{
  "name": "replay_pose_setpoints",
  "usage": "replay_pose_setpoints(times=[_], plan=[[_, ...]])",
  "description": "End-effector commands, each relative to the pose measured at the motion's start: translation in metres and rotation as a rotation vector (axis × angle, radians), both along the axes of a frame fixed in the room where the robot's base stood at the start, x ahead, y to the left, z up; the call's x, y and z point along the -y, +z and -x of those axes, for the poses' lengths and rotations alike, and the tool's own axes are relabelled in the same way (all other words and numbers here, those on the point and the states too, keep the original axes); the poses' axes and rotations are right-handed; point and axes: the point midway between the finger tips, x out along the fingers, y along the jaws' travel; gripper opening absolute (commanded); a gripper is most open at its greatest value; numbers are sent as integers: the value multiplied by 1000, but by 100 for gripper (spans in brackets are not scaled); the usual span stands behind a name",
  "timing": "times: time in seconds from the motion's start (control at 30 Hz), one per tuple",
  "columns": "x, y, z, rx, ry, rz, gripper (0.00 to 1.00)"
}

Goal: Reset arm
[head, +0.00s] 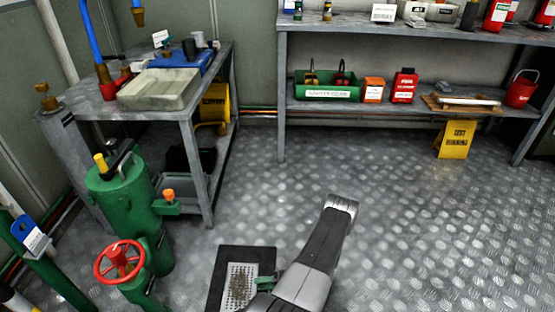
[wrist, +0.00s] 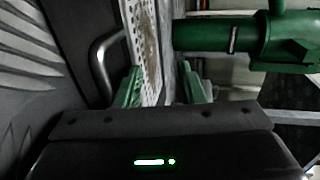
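My gripper's green fingers show in the wrist view (wrist: 161,86), spread apart with a clear gap between them. A white perforated plate and a grey strip are visible in that gap; I see no finger closed on them. In the head view my forearm reaches in from the lower middle, and a bit of my green gripper (head: 267,283) shows at the right edge of a black tray (head: 229,258). The perforated plate (head: 240,285), with brownish dirt on it, lies in this tray. It also shows in the wrist view (wrist: 141,40).
A green vessel (head: 125,205) with a red handwheel (head: 119,260) stands at left. Behind it is a grey workbench (head: 112,120) bearing a beige tray (head: 160,90). A shelf unit (head: 415,112) stands at the back right, with a yellow floor sign (head: 456,139). Metal floor at right is clear.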

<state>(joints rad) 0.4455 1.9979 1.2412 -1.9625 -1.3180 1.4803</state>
Motion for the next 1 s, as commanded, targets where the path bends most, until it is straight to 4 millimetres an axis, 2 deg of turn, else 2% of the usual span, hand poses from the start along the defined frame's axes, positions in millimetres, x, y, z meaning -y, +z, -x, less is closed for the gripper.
replay_pose_setpoints(times=[0.03, 0.57, 0.8, 1.0], plan=[[0, 7, -2, 1, 0, 23, 36], [-19, 47, -2, -6, 1, 261, 36], [-30, 76, -1, -11, 4, 396, 36], [-34, 85, -2, -14, 1, 456, 36]])
